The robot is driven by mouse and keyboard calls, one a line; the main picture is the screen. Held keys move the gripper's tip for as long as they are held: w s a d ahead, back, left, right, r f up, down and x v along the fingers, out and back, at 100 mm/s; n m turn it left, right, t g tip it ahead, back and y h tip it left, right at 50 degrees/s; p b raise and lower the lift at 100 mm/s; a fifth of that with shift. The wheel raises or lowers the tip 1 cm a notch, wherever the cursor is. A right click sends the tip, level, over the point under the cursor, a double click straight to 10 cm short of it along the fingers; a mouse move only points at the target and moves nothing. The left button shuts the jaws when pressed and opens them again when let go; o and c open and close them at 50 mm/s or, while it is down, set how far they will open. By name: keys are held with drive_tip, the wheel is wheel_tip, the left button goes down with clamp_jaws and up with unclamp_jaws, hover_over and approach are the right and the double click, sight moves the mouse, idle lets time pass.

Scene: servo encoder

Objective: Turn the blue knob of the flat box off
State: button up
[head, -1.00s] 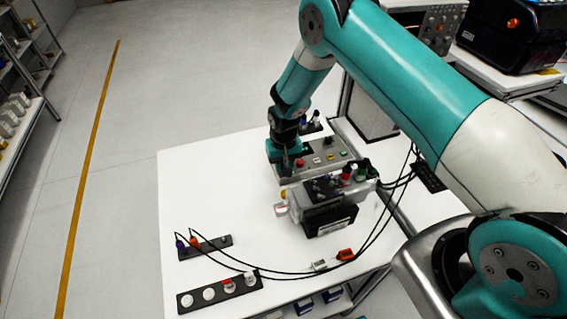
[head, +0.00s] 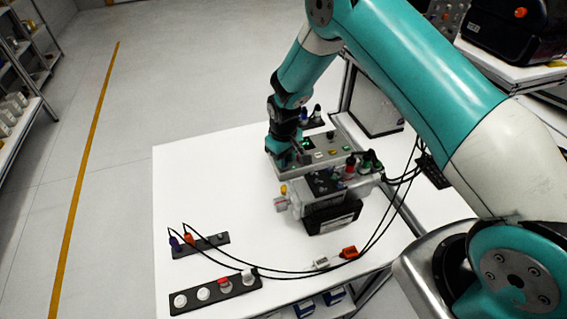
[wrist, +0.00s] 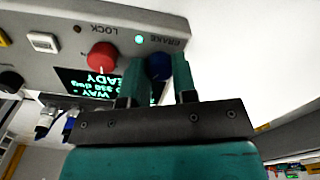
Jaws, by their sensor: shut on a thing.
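The flat box (head: 340,163) is grey and lies on the white table in the head view. Its top panel (wrist: 62,18) fills the upper left of the wrist view. The blue knob (wrist: 158,66) sits between the two fingers of my gripper (wrist: 158,74), which is shut on it. Fingers hide the knob's sides, and its pointer cannot be made out. A green lamp (wrist: 139,39) glows beside the BRAKE label. A red knob (wrist: 102,57) is close beside the left finger. In the head view my gripper (head: 281,155) reaches down at the box's left end.
A lit display (wrist: 88,82) is partly behind my gripper. A second device (head: 322,203) with coloured plugs stands in front of the box. Black cables loop across the table to a small strip (head: 208,244). A strip of round knobs (head: 215,293) lies at the front left; the left tabletop is clear.

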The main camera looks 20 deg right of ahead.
drive_tip(key=n+b, duration=0.2)
drive_tip(key=n, duration=0.1)
drive_tip(key=shift+f+n, duration=0.1)
drive_tip(key=shift+n, duration=0.2)
drive_tip(key=shift+n+b, duration=0.65)
drive_tip(key=shift+n, duration=0.75)
drive_tip(key=o, duration=0.9)
drive_tip(key=shift+o, duration=0.2)
drive_tip(key=shift+r, duration=0.25)
wheel_tip(320, 180, up, 17)
drive_tip(key=b, duration=0.3)
drive_tip(key=shift+b, duration=0.35)
